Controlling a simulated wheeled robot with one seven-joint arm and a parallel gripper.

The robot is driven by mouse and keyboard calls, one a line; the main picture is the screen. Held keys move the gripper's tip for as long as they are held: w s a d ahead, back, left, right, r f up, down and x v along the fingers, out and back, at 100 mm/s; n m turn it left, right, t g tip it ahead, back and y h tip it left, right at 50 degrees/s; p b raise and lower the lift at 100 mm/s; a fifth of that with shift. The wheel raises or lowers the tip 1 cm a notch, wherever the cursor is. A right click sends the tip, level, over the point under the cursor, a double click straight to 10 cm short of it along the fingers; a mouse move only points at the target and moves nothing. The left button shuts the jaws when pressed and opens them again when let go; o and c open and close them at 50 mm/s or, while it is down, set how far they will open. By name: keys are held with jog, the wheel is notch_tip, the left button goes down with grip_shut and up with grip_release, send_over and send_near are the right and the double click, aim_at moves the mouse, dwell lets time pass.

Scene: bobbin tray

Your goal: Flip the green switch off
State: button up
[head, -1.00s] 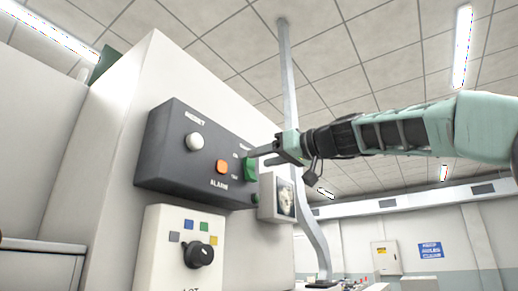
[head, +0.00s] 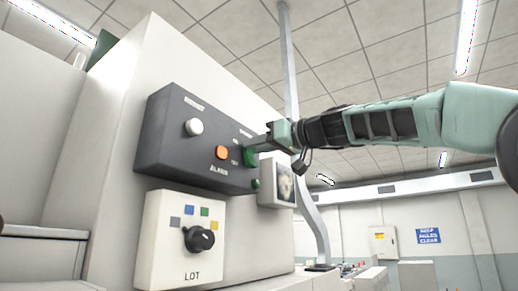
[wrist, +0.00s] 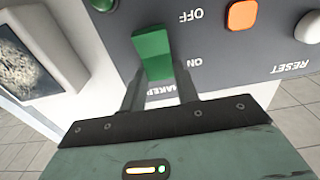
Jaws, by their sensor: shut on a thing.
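The green switch (head: 251,156) is on the dark grey control panel (head: 165,150), right of the orange button. My gripper (head: 260,141) reaches in from the right at the upper part of the switch. In the wrist view its fingers (wrist: 158,88) are on either side of the switch's near end, shut on it. The fingers partly hide the switch in the head view, and I cannot tell its exact tilt.
The panel also has an orange ALARM button (head: 221,152), a white RESET button (head: 194,127) and a small green knob (head: 256,183). Below is a white LOT box with a black dial (head: 199,239). A grey framed display (head: 277,183) stands close to the right of the switch.

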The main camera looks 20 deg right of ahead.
jog(key=f+b, duration=0.1)
jog(key=b, duration=0.3)
jog(key=shift+d+t+y, duration=0.1)
jog(key=shift+t+y, duration=0.2)
jog(key=shift+t, duration=0.1)
jog(key=shift+s+f+t+y+b, duration=0.1)
jog(key=shift+t+y+b, duration=0.2)
jog(key=shift+b, duration=0.95)
jog(key=b, duration=0.2)
jog(key=shift+d+f+b, duration=0.1)
jog(key=shift+b, duration=0.2)
jog(key=shift+s+t+y+b, duration=0.1)
jog(key=shift+t+y+b, duration=0.4)
jog(key=shift+b, duration=1.05)
jog(key=shift+r, duration=0.25)
jog(key=o, duration=1)
jog(key=shift+f, duration=0.1)
